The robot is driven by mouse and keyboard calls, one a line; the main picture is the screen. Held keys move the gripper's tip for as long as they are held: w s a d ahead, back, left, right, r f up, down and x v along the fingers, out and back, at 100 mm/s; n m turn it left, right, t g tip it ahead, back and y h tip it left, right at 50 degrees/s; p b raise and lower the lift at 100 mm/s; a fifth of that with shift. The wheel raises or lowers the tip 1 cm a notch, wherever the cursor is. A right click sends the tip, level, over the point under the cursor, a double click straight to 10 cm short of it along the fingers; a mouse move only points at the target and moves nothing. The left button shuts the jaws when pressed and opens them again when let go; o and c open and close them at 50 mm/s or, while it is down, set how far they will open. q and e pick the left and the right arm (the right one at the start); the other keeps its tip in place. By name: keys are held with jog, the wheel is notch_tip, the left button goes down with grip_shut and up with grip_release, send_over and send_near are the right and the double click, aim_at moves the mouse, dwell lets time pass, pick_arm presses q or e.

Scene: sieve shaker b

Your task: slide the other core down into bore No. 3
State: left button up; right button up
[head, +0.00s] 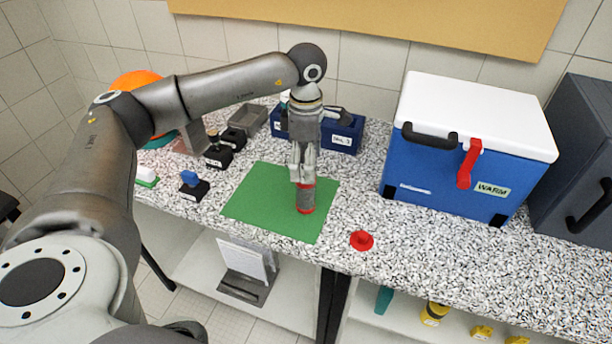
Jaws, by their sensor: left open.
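My left gripper (302,178) points straight down over the green mat (262,198) and is open. Directly below it, a grey cylinder with red ends (306,199), perhaps a core, stands upright on the mat. The fingertips are at its top end; I cannot tell whether they touch it. A blue block with a white label (343,139) stands behind the gripper, partly hidden by it. Its label is too small to read surely, and no bore can be made out. Another blue block (279,124) shows left of the gripper. My right gripper is out of view.
Small black labelled blocks (217,157) and a grey tray (255,121) stand at the back left. A black block with a blue piece (190,184) is nearer. A red cap (361,240) lies right of the mat. A blue cooler (450,170) stands at right.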

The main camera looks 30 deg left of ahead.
pick_arm(q)
notch_tip(320, 180, down, 4)
jog(key=shift+a+r+p, duration=0.1)
jog(key=shift+r+p, duration=0.1)
jog(key=shift+p, duration=0.3)
jog(key=c, duration=1.4)
jog(key=shift+w+r, duration=0.1)
jog(key=shift+c, duration=0.6)
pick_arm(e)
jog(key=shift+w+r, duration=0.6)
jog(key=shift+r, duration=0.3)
